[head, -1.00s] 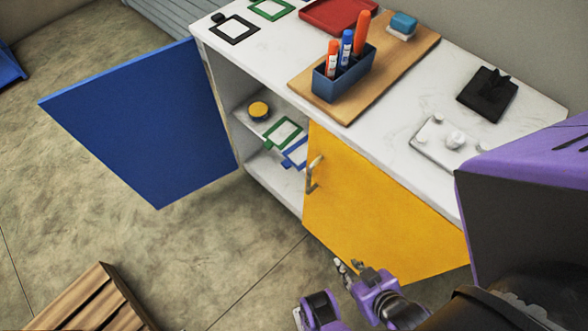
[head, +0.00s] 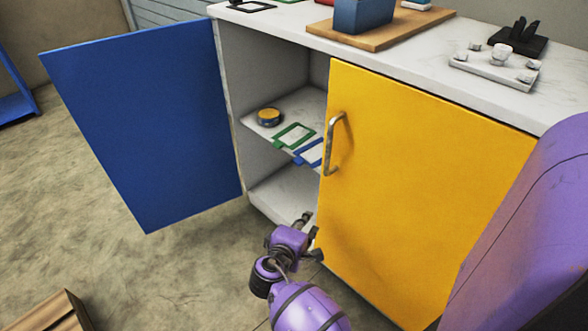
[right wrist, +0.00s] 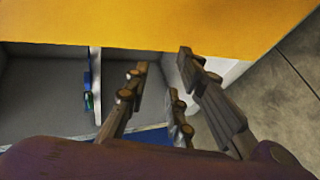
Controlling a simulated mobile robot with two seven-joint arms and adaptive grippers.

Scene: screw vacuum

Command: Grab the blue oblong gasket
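The blue oblong gasket (head: 311,152) lies on the cabinet's middle shelf (head: 300,108), at the shelf's front edge. The yellow door hides its right part in the head view. A green frame-shaped gasket (head: 294,136) lies beside it to the left. Small blue and green edges show at the shelf in the right wrist view, too small to tell apart. My right gripper (head: 311,229) is low in front of the cabinet, below the blue gasket and apart from it. Its fingers stand apart and empty in the right wrist view (right wrist: 162,78). My left gripper is not in view.
The blue door (head: 145,130) stands wide open at left. The yellow door (head: 410,180) with a metal handle (head: 334,145) is just right of my right gripper. A round yellow-topped item (head: 269,117) sits on the shelf. A wooden crate (head: 50,312) is at lower left.

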